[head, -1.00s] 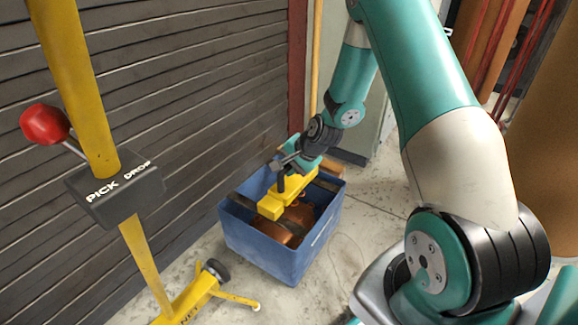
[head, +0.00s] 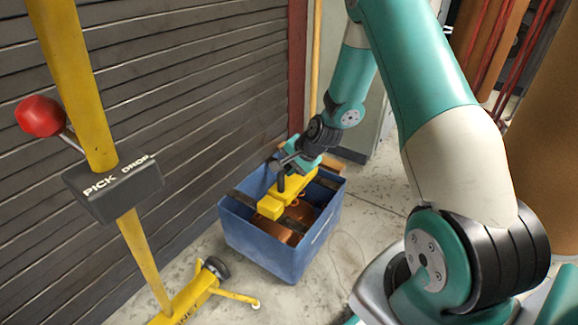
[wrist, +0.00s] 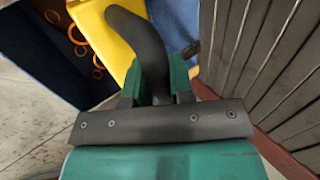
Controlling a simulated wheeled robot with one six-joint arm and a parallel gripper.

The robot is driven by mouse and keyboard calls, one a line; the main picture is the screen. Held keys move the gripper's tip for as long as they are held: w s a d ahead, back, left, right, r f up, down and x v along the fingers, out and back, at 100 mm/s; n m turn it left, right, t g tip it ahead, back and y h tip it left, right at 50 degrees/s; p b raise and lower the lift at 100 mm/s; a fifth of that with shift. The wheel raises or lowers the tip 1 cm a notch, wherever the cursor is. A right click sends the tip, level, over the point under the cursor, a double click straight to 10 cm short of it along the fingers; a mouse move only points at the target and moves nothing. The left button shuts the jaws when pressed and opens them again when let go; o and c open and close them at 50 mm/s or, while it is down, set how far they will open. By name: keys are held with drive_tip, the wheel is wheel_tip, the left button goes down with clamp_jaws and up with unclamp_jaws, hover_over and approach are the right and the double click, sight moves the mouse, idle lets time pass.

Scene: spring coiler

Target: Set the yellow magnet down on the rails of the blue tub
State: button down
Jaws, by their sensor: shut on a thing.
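The yellow magnet (head: 270,207) is a long bar over the blue tub (head: 258,243), in the middle of the head view. My gripper (head: 283,172) is shut on the magnet's dark curved handle. In the wrist view the handle (wrist: 150,50) runs between the green fingers, with the yellow magnet (wrist: 108,22) beyond it. The magnet lies roughly at rim height; I cannot tell whether it touches the dark rails (head: 242,199). Copper-coloured pieces (head: 290,232) lie inside the tub below it. Part of the magnet is hidden behind my gripper.
A yellow post with a red-knobbed lever (head: 41,116) and a PICK DROP box (head: 113,185) stands at the left on a wheeled yellow base (head: 196,295). The slatted shutter (head: 190,100) is behind the tub. Bare concrete floor (head: 335,275) lies right of the tub.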

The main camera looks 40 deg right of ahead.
drive_tip(key=c, duration=0.9)
unclamp_jaws()
drive_tip(key=p+v, duration=0.9)
drive_tip(key=v, duration=0.8)
drive_tip(key=shift+s+r, duration=0.1)
drive_tip(key=shift+r, duration=0.1)
drive_tip(key=shift+s, duration=0.1)
